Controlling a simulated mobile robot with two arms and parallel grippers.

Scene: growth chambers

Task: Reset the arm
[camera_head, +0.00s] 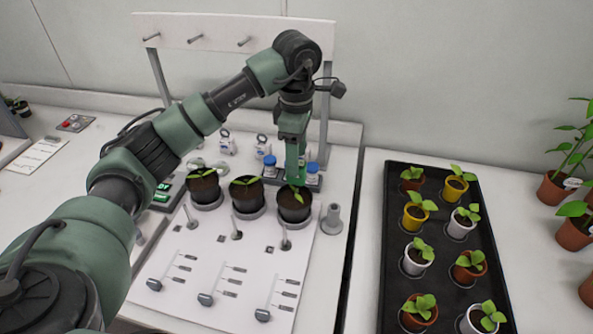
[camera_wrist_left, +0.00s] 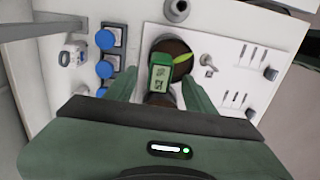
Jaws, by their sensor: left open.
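My left arm reaches from the left, and my left gripper (camera_head: 295,178) points down above the rightmost of three dark soil pots (camera_head: 294,211). In the left wrist view the open fingers (camera_wrist_left: 160,92) stand on either side of a small green meter (camera_wrist_left: 160,77) with a grey display. The meter is over the soil of a pot (camera_wrist_left: 178,47) with a green leaf. Its lower end is hidden, so I cannot tell how deep it sits. A gap shows beside the meter. My right gripper is not in view.
The middle pot (camera_head: 247,199) and left pot (camera_head: 204,188) stand in grey holders beside it. A white rack with pegs (camera_head: 240,28) rises at the back. A black tray (camera_head: 398,180) of small potted plants is at the right.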

